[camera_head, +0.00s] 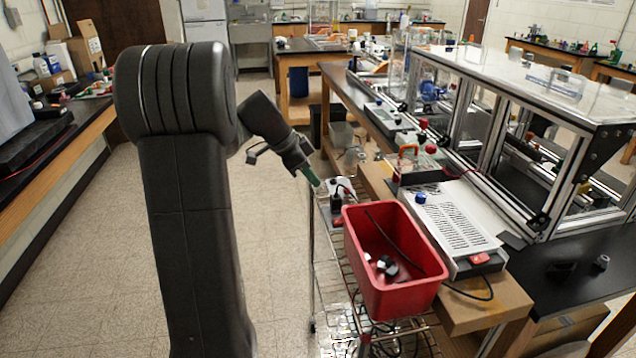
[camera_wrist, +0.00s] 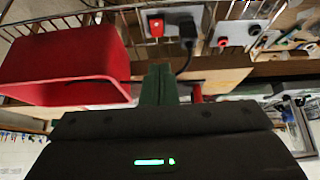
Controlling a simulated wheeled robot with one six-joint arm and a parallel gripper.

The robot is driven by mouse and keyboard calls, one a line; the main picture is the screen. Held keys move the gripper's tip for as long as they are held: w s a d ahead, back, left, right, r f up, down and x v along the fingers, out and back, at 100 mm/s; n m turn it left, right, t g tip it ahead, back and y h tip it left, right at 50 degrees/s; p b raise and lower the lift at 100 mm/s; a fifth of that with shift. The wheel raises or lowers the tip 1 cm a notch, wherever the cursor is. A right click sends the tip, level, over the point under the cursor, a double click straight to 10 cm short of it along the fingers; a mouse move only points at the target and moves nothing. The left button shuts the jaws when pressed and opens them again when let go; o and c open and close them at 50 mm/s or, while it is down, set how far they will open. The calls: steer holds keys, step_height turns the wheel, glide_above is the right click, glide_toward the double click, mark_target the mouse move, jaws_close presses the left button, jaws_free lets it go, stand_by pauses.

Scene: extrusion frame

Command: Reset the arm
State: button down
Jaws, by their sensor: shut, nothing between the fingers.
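My arm stands on the left of the head view and bends over to the right. My gripper (camera_head: 313,179) points down and to the right, with its green fingers above the wire cart, close to the left of the red bin. In the wrist view its green fingers (camera_wrist: 158,84) are together with nothing between them. The fingers appear apart from the things around them.
A red bin (camera_head: 357,262) with a few small items sits on the wire cart (camera_head: 330,318); it also shows in the wrist view (camera_wrist: 60,60). Floor is clear at left.

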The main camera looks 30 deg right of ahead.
steer(key=shift+d, duration=0.1)
steer(key=p, duration=0.2)
glide_above(337, 220)
step_height(337, 220, down, 7)
steer(key=shift+f, duration=0.2)
steer(key=shift+w+r+p, duration=0.3)
steer(key=shift+r+p, duration=0.1)
steer(key=shift+r, duration=0.05)
steer(key=shift+r+y+p, duration=0.25)
steer(key=shift+y+p, duration=0.05)
steer(key=shift+p, duration=0.1)
steer(key=shift+s+a+r+b, duration=0.1)
steer(key=shift+a+r+b, duration=0.2)
steer(key=shift+a, duration=0.05)
steer(key=v, duration=0.3)
steer(key=shift+a+r, duration=0.15)
